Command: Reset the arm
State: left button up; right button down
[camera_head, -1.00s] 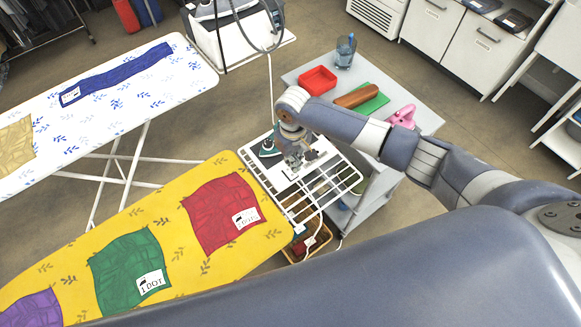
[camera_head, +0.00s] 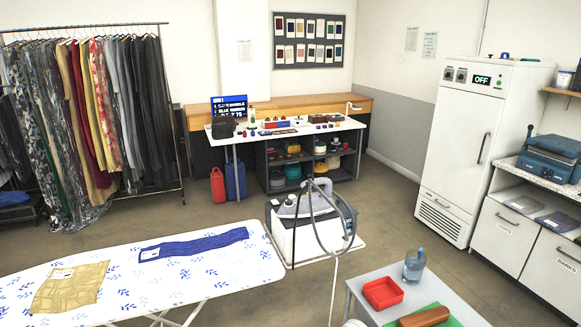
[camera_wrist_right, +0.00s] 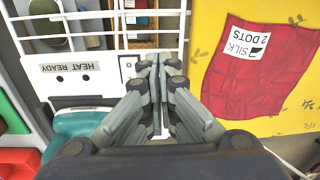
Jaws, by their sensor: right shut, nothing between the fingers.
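My right gripper (camera_wrist_right: 160,75) shows in the right wrist view with its fingers together and nothing between them. It is above the white wire rack (camera_wrist_right: 105,22) and its plate labelled "HEAT READY" (camera_wrist_right: 70,68). Part of the teal iron (camera_wrist_right: 85,122) shows below the plate, left of my fingers. A red cloth (camera_wrist_right: 255,70) with a "SILK 2 DOTS" tag lies on the yellow ironing board (camera_wrist_right: 292,125) to the right. Neither arm shows in the head view.
In the head view, a white ironing board (camera_head: 225,275) holds a blue cloth (camera_head: 195,244) and a tan cloth (camera_head: 70,288). A steam station (camera_head: 312,215) stands behind. Open floor lies between.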

jog(key=s+a+r+t+y, duration=0.1)
jog(key=s+a, duration=0.2)
jog(key=s, duration=0.3)
jog(key=s+a+r+y, duration=0.1)
jog(key=s+a+r, duration=0.1)
jog(key=s, duration=0.3)
jog(key=s+d+r+m+t+h, duration=0.1)
jog(key=s+d+r+m, duration=0.15)
jog(key=s+d, duration=0.35)
jog(key=s+d+r+m+t+h, duration=0.1)
jog(key=s+d+r+h, duration=0.15)
jog(key=s+d, duration=0.4)
notch_tip(320, 180, down, 31)
jog(key=d+g+b, duration=0.1)
jog(key=b, duration=0.5)
jog(key=s+d+f+b, duration=0.1)
jog(key=s+f+b, duration=0.1)
jog(key=s+f, duration=0.6)
jog(key=s+d+f+n+g+b, duration=0.1)
jog(key=s+d+f+b, duration=0.1)
jog(key=s+f, duration=0.6)
notch_tip(320, 180, down, 7)
jog(key=shift+s+d+r+y+b, duration=0.2)
jog(key=shift+s+y+b, duration=0.15)
jog(key=shift+b, duration=0.45)
